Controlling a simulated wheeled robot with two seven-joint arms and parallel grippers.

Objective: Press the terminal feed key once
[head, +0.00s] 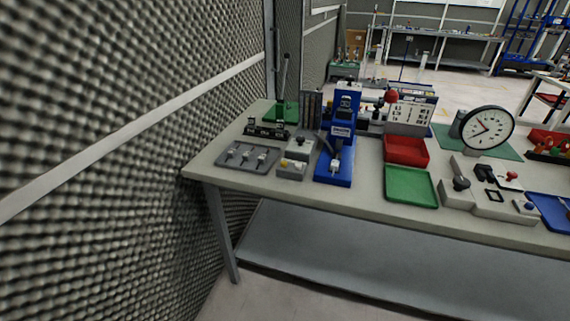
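A blue bench press (343,132) stands upright on the left half of a pale workbench (350,192). Just left of it is a grey control box (297,150) with a small yellow button (284,164) on its low front part. A darker knob shows on its upper part. No label is readable, so I cannot tell for certain which control is the terminal feed key. Neither of my grippers is in view.
A grey plate with small levers (247,157) lies at the bench's left end, near the foam wall (120,130). Right of the press are a red bin (405,151), a green tray (411,187), a dial gauge (487,128) and grey control boxes (505,205). A lower shelf (340,255) runs underneath.

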